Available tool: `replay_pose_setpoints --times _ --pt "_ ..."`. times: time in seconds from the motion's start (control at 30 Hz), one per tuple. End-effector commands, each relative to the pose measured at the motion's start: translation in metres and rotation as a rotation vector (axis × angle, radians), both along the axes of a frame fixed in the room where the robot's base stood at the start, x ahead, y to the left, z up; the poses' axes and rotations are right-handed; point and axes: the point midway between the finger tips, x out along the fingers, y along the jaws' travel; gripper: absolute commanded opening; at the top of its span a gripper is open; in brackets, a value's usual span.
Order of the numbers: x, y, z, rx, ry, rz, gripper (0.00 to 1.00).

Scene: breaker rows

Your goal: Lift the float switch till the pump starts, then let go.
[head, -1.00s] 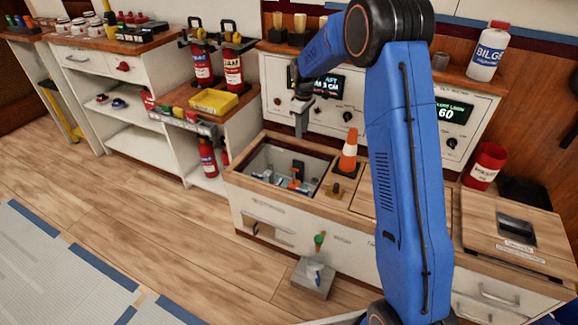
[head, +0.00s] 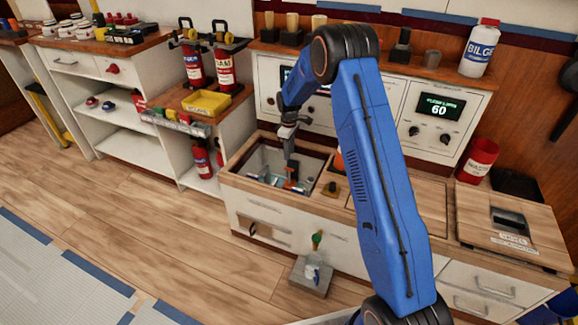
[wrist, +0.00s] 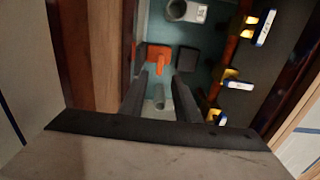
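The orange float switch (wrist: 158,57) lies in the open bilge well (head: 232,172), on its blue-green floor. In the wrist view it has an orange arm pointing down between my fingers. My gripper (wrist: 160,78) is open, its two dark fingers apart and pointing down at the orange part, with nothing clearly held. In the head view my gripper (head: 291,172) reaches into the well, close above the orange part, which is small and partly hidden there. I cannot tell whether the fingers touch it. The pump may be the grey cylinder (wrist: 177,10), but this is unclear.
Wooden edges surround the well. Several blue-white parts with yellow ends (wrist: 240,84) line its right side. A yellow tray (head: 206,102) is to the left. A display (head: 439,107) reads 60.

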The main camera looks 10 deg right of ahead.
Motion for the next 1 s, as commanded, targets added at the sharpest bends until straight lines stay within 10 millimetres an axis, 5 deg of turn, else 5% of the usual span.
replay_pose_setpoints --times 0.5,0.93,1.0 --pt "0.000 0.000 -0.076 -0.001 0.001 0.000 0.30" --pt "0.000 0.000 -0.083 0.000 -0.001 0.000 0.30" --pt "0.000 0.000 -0.083 0.000 -0.001 0.000 0.13"
